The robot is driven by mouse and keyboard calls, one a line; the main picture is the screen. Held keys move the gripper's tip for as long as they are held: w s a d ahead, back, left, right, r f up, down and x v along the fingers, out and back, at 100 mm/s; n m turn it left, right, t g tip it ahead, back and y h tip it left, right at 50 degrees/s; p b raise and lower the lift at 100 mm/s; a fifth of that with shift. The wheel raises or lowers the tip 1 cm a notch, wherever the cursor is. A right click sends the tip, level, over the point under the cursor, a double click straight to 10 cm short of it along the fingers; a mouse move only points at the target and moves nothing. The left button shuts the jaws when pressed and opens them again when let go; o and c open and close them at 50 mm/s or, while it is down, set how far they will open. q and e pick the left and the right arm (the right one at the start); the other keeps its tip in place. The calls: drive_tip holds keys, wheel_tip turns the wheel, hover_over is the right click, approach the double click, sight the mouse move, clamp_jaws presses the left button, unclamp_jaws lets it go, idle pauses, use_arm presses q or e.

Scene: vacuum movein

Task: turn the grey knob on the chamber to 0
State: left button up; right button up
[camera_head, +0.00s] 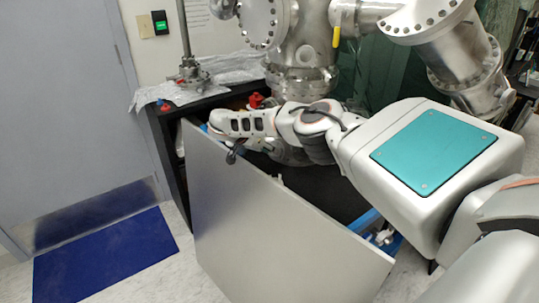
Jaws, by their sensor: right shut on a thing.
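The steel vacuum chamber (305,45) stands at the top middle, with bolted flanges and pipes. I cannot make out a grey knob with a 0 mark on it; my right arm covers part of its lower area. My right gripper (236,153) shows as a small dark shape at the upper edge of a large grey panel (270,225). It appears shut on that edge, though the fingers are small and partly hidden. The panel stands tilted in front of the dark frame. My left gripper is not in view.
A yellow handle (337,36) hangs from the pipework. Red parts (257,99) sit near the chamber base. A foil-covered surface (205,80) holds a steel rod with a flange. A blue mat (105,262) lies by the grey door (65,100). The floor there is clear.

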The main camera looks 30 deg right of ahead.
drive_tip(key=shift+w+f+n+g+b, duration=0.1)
drive_tip(key=shift+f+n+g+b, duration=0.35)
drive_tip(key=shift+b, duration=0.55)
drive_tip(key=shift+r+n+b, duration=0.1)
drive_tip(key=shift+n+b, duration=0.15)
drive_tip(key=shift+b, duration=0.1)
drive_tip(key=shift+r+h, duration=0.3)
drive_tip(key=shift+r, duration=0.05)
drive_tip(key=o, duration=1.1)
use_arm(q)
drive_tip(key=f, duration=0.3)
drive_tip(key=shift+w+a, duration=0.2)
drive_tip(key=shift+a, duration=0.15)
use_arm(e)
drive_tip(key=shift+a, duration=0.1)
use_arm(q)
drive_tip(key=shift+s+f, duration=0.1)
use_arm(e)
drive_tip(key=v, duration=1.2)
drive_tip(key=shift+w, duration=0.1)
